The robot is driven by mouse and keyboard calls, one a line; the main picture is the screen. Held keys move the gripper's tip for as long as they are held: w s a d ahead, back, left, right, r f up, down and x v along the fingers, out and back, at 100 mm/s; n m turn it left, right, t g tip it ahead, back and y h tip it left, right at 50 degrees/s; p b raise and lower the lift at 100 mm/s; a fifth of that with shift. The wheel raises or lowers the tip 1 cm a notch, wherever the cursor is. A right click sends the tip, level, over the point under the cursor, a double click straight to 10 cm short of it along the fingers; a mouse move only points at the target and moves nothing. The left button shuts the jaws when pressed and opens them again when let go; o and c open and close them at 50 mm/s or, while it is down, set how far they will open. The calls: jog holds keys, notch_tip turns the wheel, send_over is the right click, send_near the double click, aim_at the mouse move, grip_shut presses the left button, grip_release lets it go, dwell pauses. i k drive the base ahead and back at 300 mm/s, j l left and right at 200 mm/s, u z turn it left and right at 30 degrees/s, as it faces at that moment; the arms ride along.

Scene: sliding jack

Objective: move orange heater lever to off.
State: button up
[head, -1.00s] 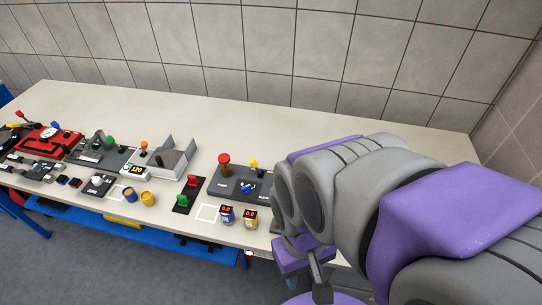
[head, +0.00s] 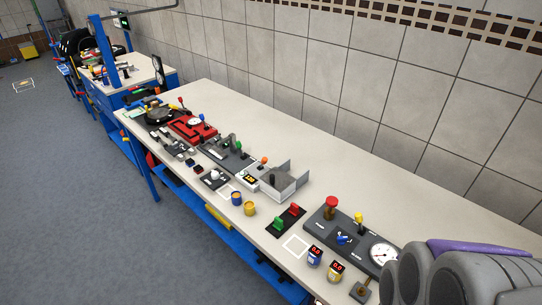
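The orange-knobbed lever (head: 264,160) stands on the grey heater unit (head: 290,184), mid-table in the head view. The knob sits on a thin stem. The unit has upright side plates and a small yellow-lit display (head: 249,178) at its front left. The lever's off marking is too small to read. My arm shows only as grey and purple links in the lower right corner. My gripper is out of the picture, so its opening and anything in it are hidden.
Right of the heater are a red and green switch pad (head: 285,221) and a grey panel with a gauge (head: 382,252). Left are a panel with a green lever (head: 238,146) and a red unit (head: 193,127). Yellow and blue cups (head: 249,208) stand in front. The table's back strip is clear.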

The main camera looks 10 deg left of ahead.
aim_at(263, 161)
jog(key=i+j+z, duration=0.1)
jog(key=j, duration=0.25)
jog(key=i+j+z, duration=0.15)
jog(key=j, duration=0.25)
jog(key=i+j+z, duration=0.1)
jog(key=j, duration=0.3)
jog(key=i+j+z, duration=0.1)
jog(key=j, duration=0.3)
